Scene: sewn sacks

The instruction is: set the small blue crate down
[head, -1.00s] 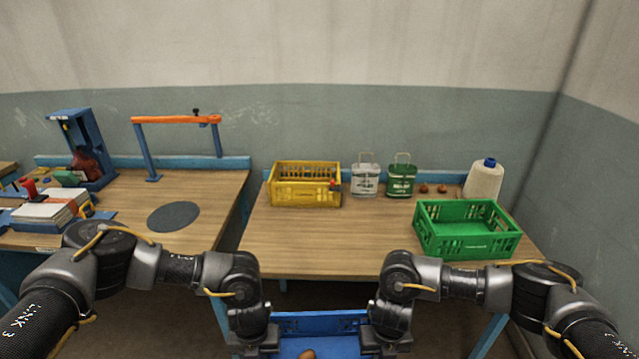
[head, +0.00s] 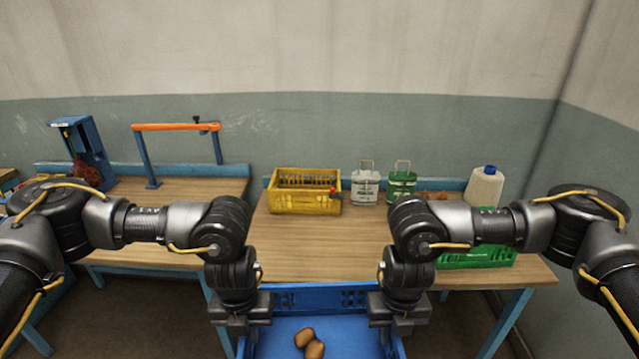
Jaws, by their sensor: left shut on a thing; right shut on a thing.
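The small blue crate (head: 318,298) is low in the middle of the head view, in front of the right-hand table. Two brown potato-like things (head: 309,343) lie on its floor. My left gripper (head: 240,322) is shut on the crate's left side. My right gripper (head: 397,322) is shut on its right side. The fingertips are hidden by the gripper bodies, and the crate's near end is cut off by the bottom of the picture.
The wooden table (head: 330,240) has a clear middle.

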